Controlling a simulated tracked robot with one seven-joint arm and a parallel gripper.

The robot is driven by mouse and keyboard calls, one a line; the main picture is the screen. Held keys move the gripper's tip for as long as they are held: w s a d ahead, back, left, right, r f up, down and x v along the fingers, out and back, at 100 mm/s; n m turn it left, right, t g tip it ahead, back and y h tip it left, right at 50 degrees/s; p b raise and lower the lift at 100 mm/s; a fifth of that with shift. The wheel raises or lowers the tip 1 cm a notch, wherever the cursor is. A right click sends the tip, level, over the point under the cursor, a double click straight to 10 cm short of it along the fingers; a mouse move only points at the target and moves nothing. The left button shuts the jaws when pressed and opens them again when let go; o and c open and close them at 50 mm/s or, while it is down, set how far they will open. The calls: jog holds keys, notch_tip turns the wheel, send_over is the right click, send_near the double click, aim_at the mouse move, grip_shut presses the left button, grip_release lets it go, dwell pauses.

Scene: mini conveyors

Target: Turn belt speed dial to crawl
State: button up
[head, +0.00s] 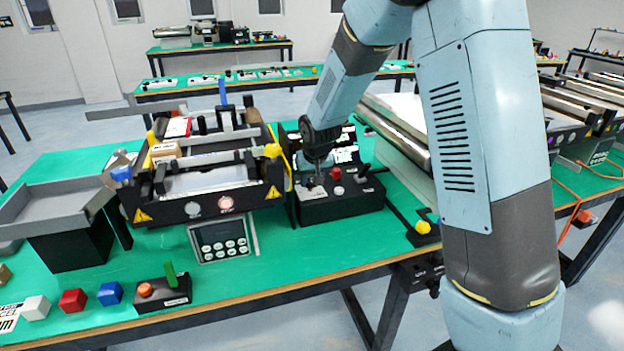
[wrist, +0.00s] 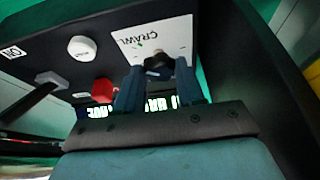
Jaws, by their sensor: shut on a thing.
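The belt speed dial (wrist: 160,63) is a small black knob on a white plate (wrist: 150,40) marked CRAWL, seen in the wrist view. My gripper (wrist: 160,88) is shut on the dial, with one finger on each side of it. The fingers hide part of the dial and the lower lettering. A small green mark shows on the plate near the CRAWL word. In the head view the black control box (head: 342,205) stands on the green table, and my gripper (head: 316,172) reaches down to its left part.
A white button (wrist: 82,48) and a red button (wrist: 104,90) sit close to the dial, with a grey lever (wrist: 50,79) beyond. The mini conveyor (head: 210,180) stands left of the box. A yellow knob (head: 423,227) is to the right.

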jog(key=shift+w+m+h, duration=0.1)
jog(key=shift+m+h, duration=0.2)
jog(key=shift+m, duration=0.4)
jog(key=o, duration=1)
jog(key=shift+o, duration=0.2)
jog(key=v, duration=1.3)
jog(key=shift+s+r, duration=0.2)
jog(key=shift+r, duration=0.15)
jog(key=s+d+r+m, duration=0.1)
jog(key=s+d+r, duration=0.9)
jog(key=s+d, duration=0.7)
jog(key=s, duration=0.4)
jog(key=s+d+r+t, duration=0.1)
jog(key=s+d, duration=0.3)
jog(key=s, duration=0.3)
jog(key=shift+s+h, duration=0.3)
jog(key=shift+s, duration=0.1)
